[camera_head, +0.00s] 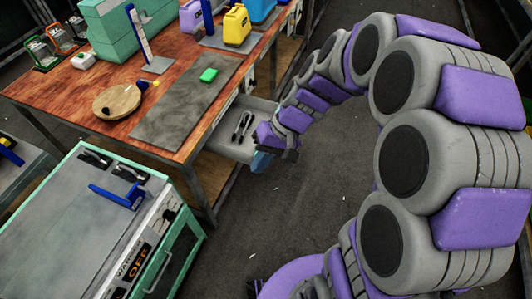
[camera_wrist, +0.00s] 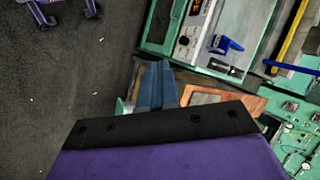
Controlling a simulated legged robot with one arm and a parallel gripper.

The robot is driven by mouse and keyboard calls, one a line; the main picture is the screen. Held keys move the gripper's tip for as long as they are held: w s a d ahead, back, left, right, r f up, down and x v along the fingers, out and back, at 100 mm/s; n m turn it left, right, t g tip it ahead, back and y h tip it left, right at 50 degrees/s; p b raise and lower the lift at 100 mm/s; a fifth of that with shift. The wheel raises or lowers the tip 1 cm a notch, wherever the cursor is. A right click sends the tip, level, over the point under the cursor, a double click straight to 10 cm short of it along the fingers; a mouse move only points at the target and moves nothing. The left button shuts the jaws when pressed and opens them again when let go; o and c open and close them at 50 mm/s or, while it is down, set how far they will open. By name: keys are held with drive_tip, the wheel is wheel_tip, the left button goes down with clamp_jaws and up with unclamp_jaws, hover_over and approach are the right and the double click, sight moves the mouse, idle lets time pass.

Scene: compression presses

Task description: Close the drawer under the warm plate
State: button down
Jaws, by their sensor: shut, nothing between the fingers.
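A grey drawer (camera_head: 228,147) stands pulled out under the wooden workbench, with dark-handled tools inside. My gripper (camera_head: 262,161) is at the drawer's front right end, with its blue fingers shut and empty. Whether it touches the drawer cannot be told. In the wrist view, the blue fingers (camera_wrist: 157,86) lie together, and the dark wrist edge hides much of what is below. A green-framed machine (camera_head: 95,215) with a grey top, a partly readable "WARM" label and "OFF" stands at lower left. A flat grey plate (camera_head: 180,110) lies on the workbench above the drawer.
Dark floor (camera_head: 290,220) is clear in front of the drawer. A bench leg (camera_head: 200,195) stands near the machine.

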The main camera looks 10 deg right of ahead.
drive_tip(key=w+d+f+m+t+y, duration=0.2)
drive_tip(key=w+f, duration=0.5)
drive_tip(key=w, duration=0.2)
drive_tip(key=w+d+f+m+t+y, duration=0.1)
drive_tip(key=w+d+f, duration=0.2)
drive_tip(key=w+f, duration=0.55)
drive_tip(key=w+d+f+m+t+h, duration=0.1)
drive_tip(key=w+d+f+m+t, duration=0.15)
drive_tip(key=d+f, duration=0.45)
drive_tip(key=w+d+f+m+t, duration=0.1)
drive_tip(key=w+d+f, duration=0.3)
drive_tip(key=f, duration=0.6)
drive_tip(key=w+a+r+b+x, duration=0.1)
drive_tip(key=r+b+x, duration=0.1)
drive_tip(key=x, duration=1)
drive_tip(key=shift+a+f+b, duration=0.25)
drive_tip(key=shift+a+b, duration=0.2)
drive_tip(key=shift+b, duration=0.3)
drive_tip(key=shift+w, duration=0.1)
